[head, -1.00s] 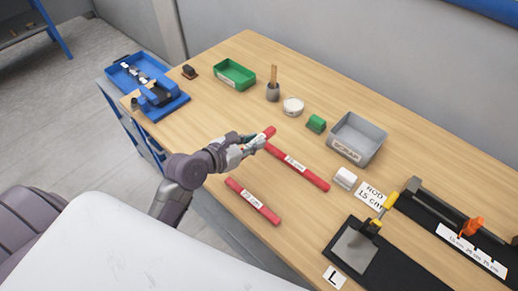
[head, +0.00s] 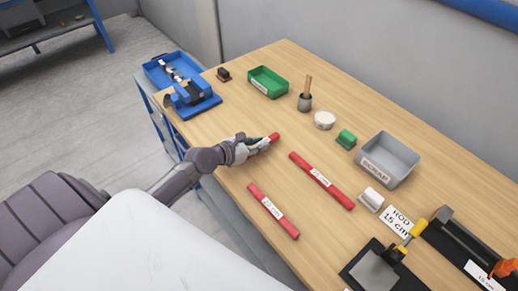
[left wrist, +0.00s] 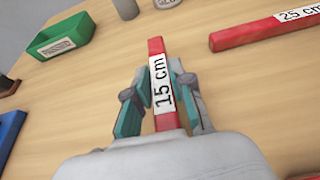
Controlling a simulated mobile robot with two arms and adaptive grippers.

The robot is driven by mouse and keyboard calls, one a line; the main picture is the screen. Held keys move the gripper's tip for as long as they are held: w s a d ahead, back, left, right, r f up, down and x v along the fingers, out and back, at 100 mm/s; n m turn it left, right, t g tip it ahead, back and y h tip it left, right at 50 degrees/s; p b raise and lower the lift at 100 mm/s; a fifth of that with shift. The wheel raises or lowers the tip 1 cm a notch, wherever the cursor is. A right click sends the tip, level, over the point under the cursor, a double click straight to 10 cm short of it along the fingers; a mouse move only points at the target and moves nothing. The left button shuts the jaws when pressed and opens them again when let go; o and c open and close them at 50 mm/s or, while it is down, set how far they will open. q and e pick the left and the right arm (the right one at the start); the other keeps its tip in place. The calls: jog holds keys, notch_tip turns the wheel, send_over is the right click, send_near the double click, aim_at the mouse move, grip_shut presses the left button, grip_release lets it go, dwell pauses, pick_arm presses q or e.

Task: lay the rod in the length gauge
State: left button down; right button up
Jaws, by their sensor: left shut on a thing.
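My left gripper (left wrist: 162,100) is shut on a short red rod (left wrist: 157,55) labelled 15 cm, whose red end also shows in the head view (head: 274,136) beyond the gripper (head: 258,146). A longer red rod labelled 25 cm (left wrist: 268,30) lies on the table to the right; it also shows in the head view (head: 321,181). Another red rod (head: 273,211) with a label too small to read lies nearer the front edge. The black length gauge (head: 450,235) is at the lower right, partly cut off by the frame. My right gripper is not in view.
A card reading ROD 15 cm (head: 400,220) and a white block (head: 371,199) are near the gauge. A grey SCRAP bin (head: 387,160), green block (head: 346,139), white round tin (head: 325,120) and green tray (head: 268,82) stand behind. A yellow-handled clamp (head: 408,241) is beside the gauge.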

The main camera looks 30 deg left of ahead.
pick_arm(q)
jog(key=shift+f, duration=0.85)
jog(key=shift+f, duration=0.15)
jog(key=c, duration=1)
grip_release()
